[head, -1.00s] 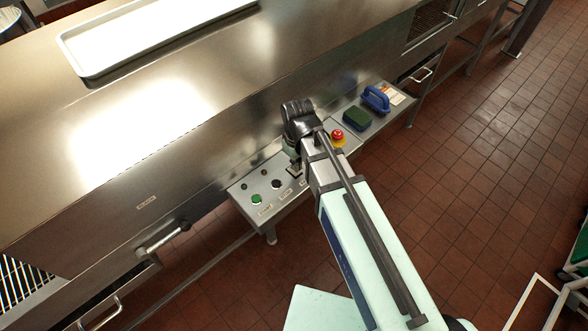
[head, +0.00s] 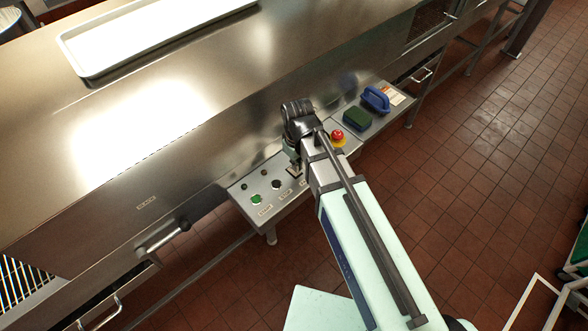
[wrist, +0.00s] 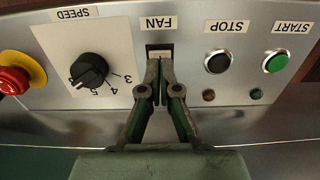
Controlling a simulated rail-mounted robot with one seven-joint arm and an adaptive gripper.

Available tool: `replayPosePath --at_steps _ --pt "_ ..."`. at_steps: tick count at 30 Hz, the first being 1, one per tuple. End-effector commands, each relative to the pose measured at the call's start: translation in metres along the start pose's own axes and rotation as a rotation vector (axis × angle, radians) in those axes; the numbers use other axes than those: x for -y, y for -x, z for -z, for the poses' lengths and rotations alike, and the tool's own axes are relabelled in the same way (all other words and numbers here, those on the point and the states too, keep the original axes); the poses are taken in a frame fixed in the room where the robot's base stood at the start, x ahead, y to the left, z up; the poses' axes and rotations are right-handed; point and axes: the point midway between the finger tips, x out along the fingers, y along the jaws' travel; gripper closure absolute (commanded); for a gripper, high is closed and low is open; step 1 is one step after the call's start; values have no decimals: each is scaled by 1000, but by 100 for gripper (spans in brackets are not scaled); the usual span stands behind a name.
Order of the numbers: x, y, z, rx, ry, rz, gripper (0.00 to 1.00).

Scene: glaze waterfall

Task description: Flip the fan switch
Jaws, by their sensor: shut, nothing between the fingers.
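The fan switch (wrist: 160,53) is a pale rocker in a dark frame under the FAN label, which appears upside down in the wrist view. My gripper (wrist: 160,88) is shut and empty, with its fingertips right at the switch's near edge and covering part of it. I cannot tell whether the tips touch the rocker. In the head view my gripper (head: 291,158) points down at the control panel (head: 245,193), and the switch is mostly hidden by the arm and gripper.
Beside the switch are a black stop button (wrist: 219,61), a green start button (wrist: 276,62), a black speed knob (wrist: 89,70) and a red emergency stop (wrist: 14,80). A green sponge (head: 357,118) and a blue-handled brush (head: 376,99) lie on the shelf at right.

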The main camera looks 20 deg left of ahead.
Motion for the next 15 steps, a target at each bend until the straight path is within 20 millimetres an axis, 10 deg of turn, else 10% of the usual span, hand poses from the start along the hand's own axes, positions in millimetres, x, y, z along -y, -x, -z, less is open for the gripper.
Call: replayPosePath --at_steps 15 --pt "0 -6 0 0 0 0 100"
